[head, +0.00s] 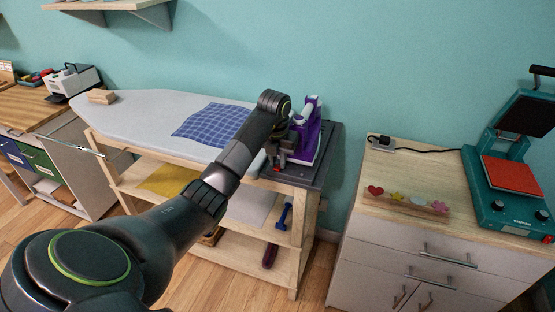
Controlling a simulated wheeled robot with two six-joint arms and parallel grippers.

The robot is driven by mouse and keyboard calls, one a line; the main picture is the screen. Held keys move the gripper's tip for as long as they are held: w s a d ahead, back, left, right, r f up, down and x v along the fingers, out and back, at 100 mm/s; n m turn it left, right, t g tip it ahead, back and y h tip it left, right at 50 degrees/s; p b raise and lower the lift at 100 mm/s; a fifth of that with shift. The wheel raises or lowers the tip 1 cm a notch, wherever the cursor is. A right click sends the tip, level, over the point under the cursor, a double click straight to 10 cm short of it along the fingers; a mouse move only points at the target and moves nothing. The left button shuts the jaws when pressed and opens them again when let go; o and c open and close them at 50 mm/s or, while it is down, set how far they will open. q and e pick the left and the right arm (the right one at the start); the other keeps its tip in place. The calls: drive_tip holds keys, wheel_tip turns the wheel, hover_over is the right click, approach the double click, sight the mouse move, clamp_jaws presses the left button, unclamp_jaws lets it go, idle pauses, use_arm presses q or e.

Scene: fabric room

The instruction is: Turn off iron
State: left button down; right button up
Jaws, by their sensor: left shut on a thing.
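The iron (308,142), purple and white, stands on the dark pad (321,172) at the right end of the ironing board (142,115). My left gripper (277,165) is at the left side of the iron, at its lower part near the pad. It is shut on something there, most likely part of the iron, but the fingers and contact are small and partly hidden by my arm. The iron's switch or dial cannot be made out. My right gripper is not in view.
A blue checked cloth (209,124) lies on the board. Shelves below hold a yellow cloth (168,180) and tools. A white cabinet (385,258) at right carries a teal heat press (513,184) and a power plug (381,142). Wooden floor is free between the board and cabinet.

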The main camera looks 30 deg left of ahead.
use_arm(q)
drive_tip(key=c, duration=1.3)
unclamp_jaws()
drive_tip(key=shift+r, duration=0.55)
drive_tip(key=r, duration=0.3)
drive_tip(key=r+p, duration=0.1)
drive_tip(key=r, duration=0.1)
drive_tip(key=shift+s+d+r, duration=0.1)
drive_tip(key=shift+s+r, duration=0.2)
drive_tip(key=shift+r, duration=0.05)
wheel_tip(320, 180, up, 10)
drive_tip(key=r+p, duration=0.1)
drive_tip(key=p, duration=1.2)
hover_over(277, 168)
drive_tip(key=s, duration=0.1)
drive_tip(key=shift+s+d+f, duration=0.15)
drive_tip(key=shift+s+f, duration=0.05)
drive_tip(key=shift+f, duration=0.05)
